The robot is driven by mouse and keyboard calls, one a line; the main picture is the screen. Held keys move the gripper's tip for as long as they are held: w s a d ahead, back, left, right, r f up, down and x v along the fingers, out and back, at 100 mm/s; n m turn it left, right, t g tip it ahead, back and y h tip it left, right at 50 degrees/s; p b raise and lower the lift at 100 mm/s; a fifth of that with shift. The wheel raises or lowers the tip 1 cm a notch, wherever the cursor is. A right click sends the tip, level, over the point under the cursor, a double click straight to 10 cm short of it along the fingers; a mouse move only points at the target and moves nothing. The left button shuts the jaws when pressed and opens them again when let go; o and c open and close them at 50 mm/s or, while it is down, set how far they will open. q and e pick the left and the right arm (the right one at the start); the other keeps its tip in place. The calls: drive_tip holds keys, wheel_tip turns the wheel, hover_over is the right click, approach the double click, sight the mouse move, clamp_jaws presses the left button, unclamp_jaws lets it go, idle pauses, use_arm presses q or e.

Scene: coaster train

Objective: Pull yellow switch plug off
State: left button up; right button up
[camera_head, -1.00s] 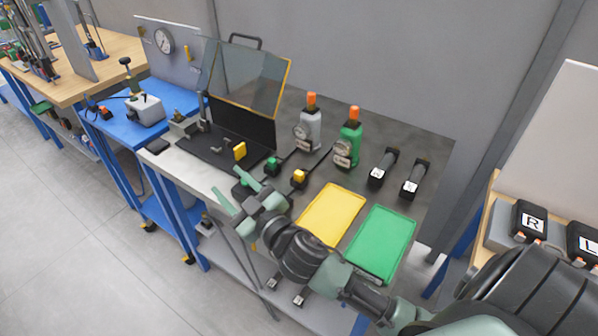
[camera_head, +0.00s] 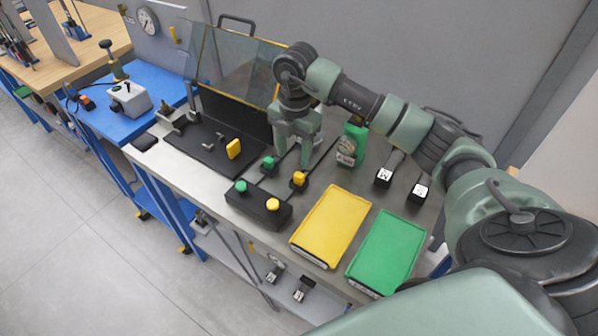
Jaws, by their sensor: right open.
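The small yellow plug (camera_head: 299,180) sits on the grey bench top, behind the black switch box (camera_head: 258,206), with a dark lead running back from it. A matching green plug (camera_head: 269,164) stands to its left. The box carries a green button (camera_head: 241,187) and a yellow button (camera_head: 272,204). My right gripper (camera_head: 292,160) points down with its fingers apart and empty. In the picture it is just behind and above the yellow plug; I cannot tell the exact height gap. My left gripper is not in view.
A yellow tray (camera_head: 331,226) and a green tray (camera_head: 387,250) lie at the front right. A black fixture with a clear raised guard (camera_head: 232,62) is at left.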

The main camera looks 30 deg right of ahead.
sight(299, 174)
drive_tip(key=shift+s+d+f, duration=0.1)
drive_tip(key=shift+s+d, duration=0.05)
drive_tip(key=shift+d, duration=0.4)
drive_tip(key=f+p, duration=0.1)
drive_tip(key=f, duration=0.2)
drive_tip(key=f+p, duration=0.2)
drive_tip(key=f, duration=0.1)
drive_tip(key=shift+s+d+f, duration=0.1)
drive_tip(key=shift+s, duration=0.1)
drive_tip(key=shift+f, duration=0.45)
clamp_jaws()
